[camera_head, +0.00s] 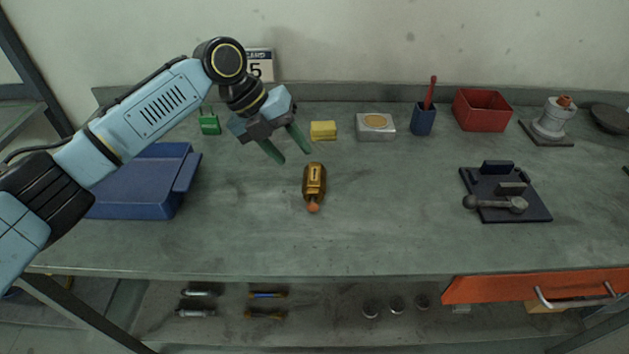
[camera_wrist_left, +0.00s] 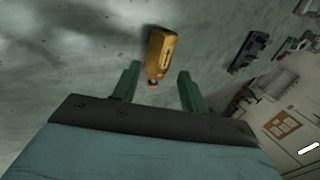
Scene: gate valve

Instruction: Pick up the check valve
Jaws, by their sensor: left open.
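The check valve (camera_head: 314,182) is a brass-coloured body with an orange end, lying alone near the middle of the bench. Its orange end points toward the bench's front edge. My left gripper (camera_head: 290,154) is open and empty, with green fingers, above the bench and to the upper left of the valve. In the left wrist view the check valve (camera_wrist_left: 160,52) shows beyond the fingertips, its orange end near the gap between the open fingers (camera_wrist_left: 158,80). The valve and fingers look apart. My right gripper is not in view.
A blue tray (camera_head: 130,190) lies at the left, under my left arm. A yellow block (camera_head: 323,130), a silver box (camera_head: 376,127), a blue cup (camera_head: 423,119) and a red bin (camera_head: 482,110) stand along the back. A dark fixture plate (camera_head: 530,211) lies right. Bench around the valve is clear.

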